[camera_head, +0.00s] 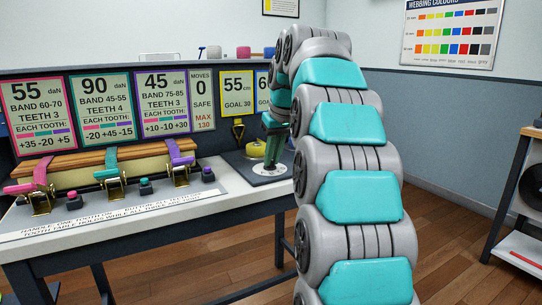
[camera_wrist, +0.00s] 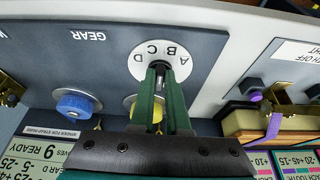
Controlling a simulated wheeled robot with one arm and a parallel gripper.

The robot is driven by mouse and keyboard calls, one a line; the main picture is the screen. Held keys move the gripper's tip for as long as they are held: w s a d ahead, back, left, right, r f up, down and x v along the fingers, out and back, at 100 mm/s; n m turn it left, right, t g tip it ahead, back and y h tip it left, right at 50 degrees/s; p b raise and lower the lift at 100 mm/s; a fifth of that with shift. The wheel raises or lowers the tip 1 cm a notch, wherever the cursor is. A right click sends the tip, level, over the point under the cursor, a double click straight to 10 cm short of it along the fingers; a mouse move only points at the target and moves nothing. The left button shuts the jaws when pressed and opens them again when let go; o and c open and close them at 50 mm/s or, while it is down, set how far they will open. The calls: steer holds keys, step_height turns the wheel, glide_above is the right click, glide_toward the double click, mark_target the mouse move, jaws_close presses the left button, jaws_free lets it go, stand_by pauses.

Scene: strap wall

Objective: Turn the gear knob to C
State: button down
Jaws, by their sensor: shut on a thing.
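The gear dial (camera_wrist: 185,66) is a white disc marked A, B, C and D, upside down in the wrist view, beside the GEAR label (camera_wrist: 88,36). My gripper (camera_wrist: 160,72) has its green fingers closed on the dark gear knob (camera_wrist: 160,66) at the disc's middle. The fingers cover most of the knob, and I cannot tell which letter it points to. In the head view my gripper (camera_head: 271,163) reaches down to the dark panel at the bench's right end; the knob is hidden there.
A blue knob (camera_wrist: 77,104) and a partly hidden yellow knob (camera_wrist: 157,113) stand near my fingers in the wrist view. Straps with brass ratchets (camera_head: 40,201) and small coloured buttons (camera_head: 145,186) line the bench (camera_head: 110,222) to the left. Sign boards (camera_head: 105,108) stand behind.

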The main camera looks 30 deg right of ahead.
steer(key=shift+w+d+n+y+p, duration=0.15)
steer(key=shift+n+y+p, duration=0.2)
steer(key=shift+n, duration=0.6)
steer(key=shift+s+d+n+y+p, duration=0.1)
steer(key=shift+n+y, duration=0.35)
steer(key=shift+n, duration=0.5)
steer(key=shift+r, duration=0.1)
steer(key=c, duration=0.9)
jaws_free()
